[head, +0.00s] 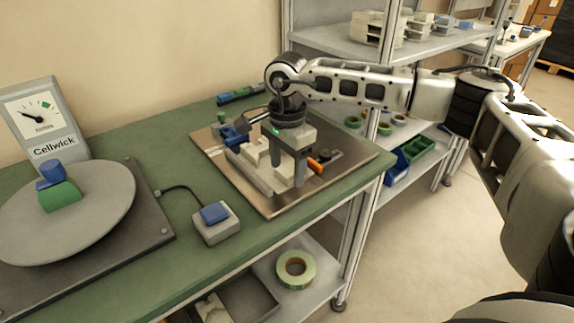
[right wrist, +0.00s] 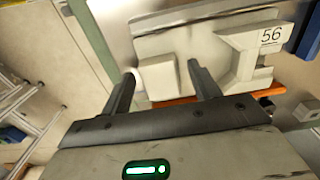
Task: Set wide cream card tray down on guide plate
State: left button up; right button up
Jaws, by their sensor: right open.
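The wide cream card tray (head: 247,171) rests on the metal guide plate (head: 337,169) on the green bench. It has raised blocks, and a label reading 56 shows on it in the right wrist view (right wrist: 246,62). My right gripper (head: 287,175) is over the tray, pointing down. In the right wrist view its two fingers (right wrist: 162,75) stand apart, with a small cream block of the tray between their tips. I cannot tell whether a finger touches it. The gripper hides part of the tray in the head view. My left gripper is not in view.
A blue clamp-like part (head: 236,134) and an orange piece (head: 315,164) sit on the plate around the tray. A blue-button box (head: 215,214) and a round turntable (head: 105,215) with blue and green pieces are at left. A shelf rack (head: 345,42) stands behind.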

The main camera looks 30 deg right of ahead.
notch_tip(320, 180, up, 12)
dwell(0.4)
jog(key=shift+f, duration=0.2)
